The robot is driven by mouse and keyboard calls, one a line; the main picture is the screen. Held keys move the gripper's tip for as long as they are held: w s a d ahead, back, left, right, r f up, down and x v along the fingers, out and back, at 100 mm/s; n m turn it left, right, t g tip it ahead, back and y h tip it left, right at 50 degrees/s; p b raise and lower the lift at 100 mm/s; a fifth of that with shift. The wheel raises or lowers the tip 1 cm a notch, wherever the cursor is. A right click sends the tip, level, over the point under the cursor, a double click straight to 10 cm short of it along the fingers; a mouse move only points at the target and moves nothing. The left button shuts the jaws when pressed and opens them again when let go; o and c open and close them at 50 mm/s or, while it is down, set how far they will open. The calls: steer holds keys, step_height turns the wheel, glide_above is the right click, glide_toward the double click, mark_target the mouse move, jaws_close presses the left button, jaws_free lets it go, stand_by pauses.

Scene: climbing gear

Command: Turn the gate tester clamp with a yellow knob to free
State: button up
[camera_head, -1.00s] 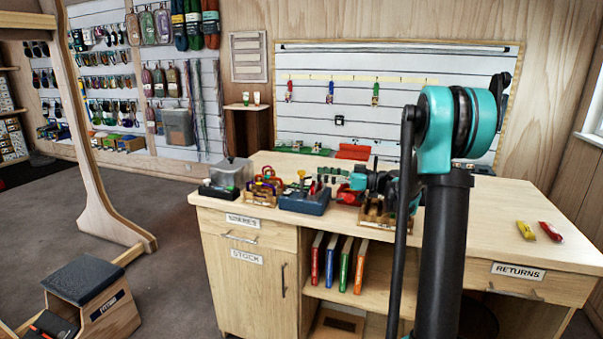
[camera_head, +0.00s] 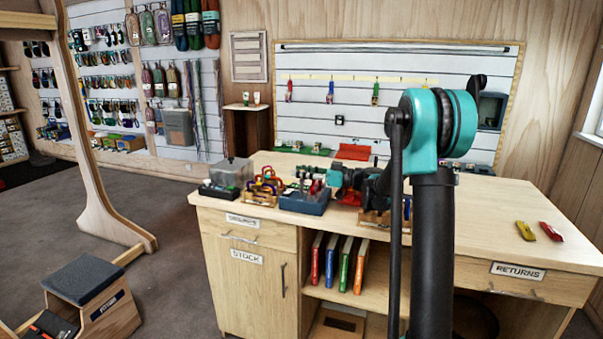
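My gripper (camera_head: 331,177) is low over the bench at the right end of the blue tray (camera_head: 318,206). It is small, dark and partly merged with the items behind it, so I cannot tell whether its fingers are open or shut, or touching anything. I cannot make out a clamp with a yellow knob. A wooden stand (camera_head: 372,220) at the bench's front edge is mostly hidden by my arm, and I cannot tell whether it is the gate tester. A small red part shows just below my wrist.
Left of the gripper are colourful carabiners on a wooden rack (camera_head: 266,188) and a clear-lidded box (camera_head: 232,172). A red tray (camera_head: 353,152) and a green mat (camera_head: 303,150) lie at the back. A yellow (camera_head: 525,230) and a red item (camera_head: 551,231) lie on the otherwise clear right side.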

jaws_close()
steer(key=shift+m+t, duration=0.3)
steer(key=shift+t, duration=0.1)
steer(key=m+t+h, duration=0.2)
steer(key=t, duration=0.1)
steer(key=shift+s+a+m+t, duration=0.1)
steer(key=shift+s+m+t, duration=0.05)
steer(key=shift+m+t, duration=0.15)
steer(key=m+t+h, duration=0.4)
steer(key=t+h, duration=0.1)
steer(key=m+t+h, duration=0.2)
steer(key=m+h, duration=0.1)
steer(key=h, duration=0.1)
steer(key=shift+m+h, duration=0.3)
steer(key=m+t+h, duration=0.1)
steer(key=m+h, duration=0.2)
steer(key=h, duration=0.2)
steer(key=shift+m+g+h, duration=0.4)
steer(key=shift+m+h, duration=1.6)
steer(key=shift+h, duration=1.2)
